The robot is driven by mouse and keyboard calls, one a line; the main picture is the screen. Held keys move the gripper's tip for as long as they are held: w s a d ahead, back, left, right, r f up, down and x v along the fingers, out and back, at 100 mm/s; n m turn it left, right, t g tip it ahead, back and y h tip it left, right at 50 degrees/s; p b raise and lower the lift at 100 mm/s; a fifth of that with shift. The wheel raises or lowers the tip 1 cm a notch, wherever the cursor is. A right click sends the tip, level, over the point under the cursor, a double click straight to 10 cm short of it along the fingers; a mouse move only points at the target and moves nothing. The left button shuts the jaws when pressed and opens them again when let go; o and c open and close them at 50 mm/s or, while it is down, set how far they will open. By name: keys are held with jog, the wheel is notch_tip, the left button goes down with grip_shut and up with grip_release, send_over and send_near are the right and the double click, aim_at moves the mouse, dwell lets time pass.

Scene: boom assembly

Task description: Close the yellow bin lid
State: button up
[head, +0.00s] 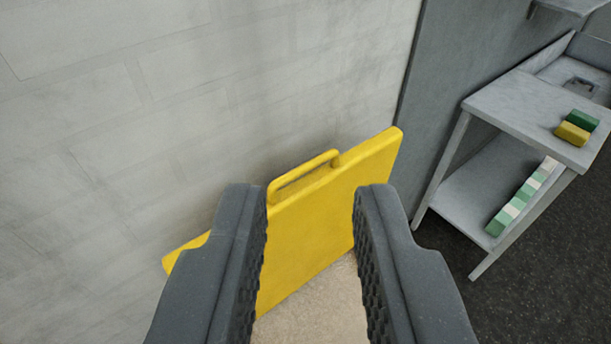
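The yellow bin lid (318,225) stands raised and tilted near the light wall, with a yellow bar handle (304,174) along its upper edge. Below it shows a pale beige surface (318,305), perhaps the bin's inside; the rest of the bin is hidden. My gripper (312,200) is open, its two dark ridged fingers spread apart in front of the lid. Nothing is between the fingers except the view of the lid and the beige surface. The fingers cover parts of the lid's left and right. I cannot tell whether they touch it.
A light block wall (200,80) fills the back left. A grey panel (450,60) stands to its right. A grey metal table (520,105) with a lower shelf holds green and yellow sponges (575,128). Dark floor (540,265) is open at the lower right.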

jog(key=shift+w+a+r+p, duration=0.2)
jog(key=shift+w+p, duration=0.1)
jog(key=shift+w, duration=0.1)
grip_shut()
jog(key=n+g+y+p, duration=0.4)
jog(key=n+g+p, duration=0.5)
jog(key=p, duration=1.3)
send_over(286, 189)
jog(key=shift+m+g, duration=0.6)
jog(key=shift+g, duration=0.1)
notch_tip(286, 189, down, 27)
